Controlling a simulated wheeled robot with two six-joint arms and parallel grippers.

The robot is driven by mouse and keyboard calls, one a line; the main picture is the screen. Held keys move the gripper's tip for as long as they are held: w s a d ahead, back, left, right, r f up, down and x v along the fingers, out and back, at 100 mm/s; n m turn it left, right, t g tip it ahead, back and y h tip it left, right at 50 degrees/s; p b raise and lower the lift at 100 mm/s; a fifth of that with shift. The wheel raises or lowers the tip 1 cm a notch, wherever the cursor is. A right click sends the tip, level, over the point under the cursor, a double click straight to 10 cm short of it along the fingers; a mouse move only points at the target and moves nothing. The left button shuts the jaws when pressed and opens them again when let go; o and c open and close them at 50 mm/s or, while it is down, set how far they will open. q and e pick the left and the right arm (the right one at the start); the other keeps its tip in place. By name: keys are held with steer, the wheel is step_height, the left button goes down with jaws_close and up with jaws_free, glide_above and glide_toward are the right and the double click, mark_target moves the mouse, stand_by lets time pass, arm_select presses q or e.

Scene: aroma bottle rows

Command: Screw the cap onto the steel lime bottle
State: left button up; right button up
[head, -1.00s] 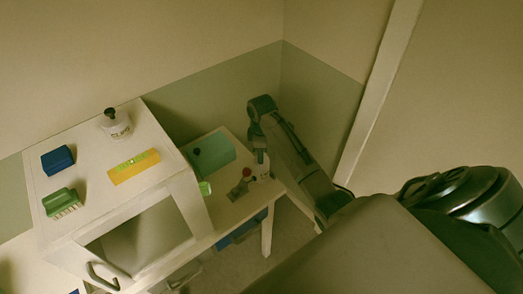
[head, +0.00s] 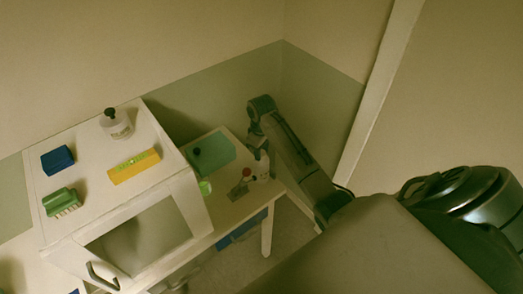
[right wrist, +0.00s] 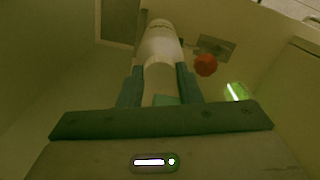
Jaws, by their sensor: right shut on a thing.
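My right gripper (head: 262,152) reaches down over the right end of the lower table. In the right wrist view its two fingers (right wrist: 160,88) are shut on a white bottle (right wrist: 160,50) with small dark lettering. The bottle also shows pale below the gripper in the head view (head: 263,170); I cannot tell whether it touches the table. I cannot read the label or tell whether this is the steel lime bottle. A small dark round piece, perhaps a cap (head: 197,152), is on the green mat (head: 218,154). My left gripper is not in view.
A red knob (head: 246,172) on a grey plate stands close left of the held bottle. A pale green object (head: 205,187) is farther left. The white raised stand (head: 88,207) carries a black-topped white bottle (head: 117,128), yellow block (head: 134,167), blue block (head: 57,160) and green brush (head: 62,202).

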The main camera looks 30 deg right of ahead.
steer(key=m, duration=1.2)
steer(key=shift+m, duration=0.4)
steer(key=o, duration=0.9)
